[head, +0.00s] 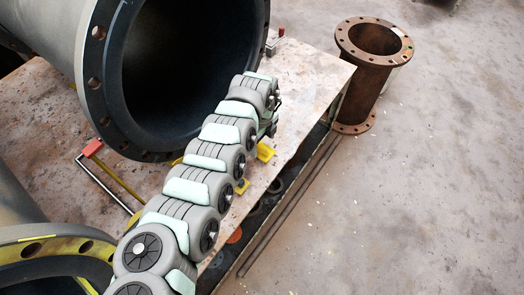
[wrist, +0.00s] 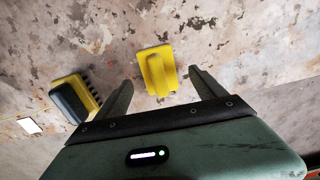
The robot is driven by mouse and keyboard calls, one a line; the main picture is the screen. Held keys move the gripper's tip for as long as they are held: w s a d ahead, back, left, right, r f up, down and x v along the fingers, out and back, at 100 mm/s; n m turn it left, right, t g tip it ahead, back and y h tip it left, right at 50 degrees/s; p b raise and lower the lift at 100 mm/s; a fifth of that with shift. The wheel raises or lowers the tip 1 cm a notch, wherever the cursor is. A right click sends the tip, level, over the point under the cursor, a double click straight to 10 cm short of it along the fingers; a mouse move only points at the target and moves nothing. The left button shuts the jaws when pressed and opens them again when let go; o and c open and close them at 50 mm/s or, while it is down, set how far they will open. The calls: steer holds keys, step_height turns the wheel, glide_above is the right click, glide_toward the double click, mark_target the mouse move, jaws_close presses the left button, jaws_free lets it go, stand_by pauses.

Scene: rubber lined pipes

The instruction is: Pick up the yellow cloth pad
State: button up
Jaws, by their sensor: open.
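The yellow pad (wrist: 158,70) lies on the worn, stained surface in the wrist view, a plain yellow block with a raised ridge along it. My gripper (wrist: 161,80) is open. Its two dark fingers stand left and right of the pad in the picture, with visible gaps; I see no contact. In the head view, my arm hides the fingers. Small yellow pieces show beside the arm there, one at its right (head: 265,152) and one lower down (head: 242,187); I cannot tell which is the pad.
A yellow and dark grey block (wrist: 75,98) lies left of my gripper, with a white card (wrist: 30,126) beyond it. A large flanged pipe (head: 100,75) rises close beside my arm. A red-handled tool (head: 92,148) lies on the table (head: 310,75). A rusty pipe (head: 368,80) stands on the floor.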

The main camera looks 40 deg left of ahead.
mark_target(262, 146)
step_height(262, 146, down, 4)
steer(key=shift+s+r+b, duration=0.15)
steer(key=shift+r+b, duration=0.1)
steer(key=shift+b, duration=0.25)
steer(key=shift+r, duration=0.15)
steer(key=c, duration=1.5)
steer(key=shift+o, duration=0.2)
steer(key=shift+r, duration=0.1)
step_height(262, 146, up, 20)
steer(key=p, duration=0.6)
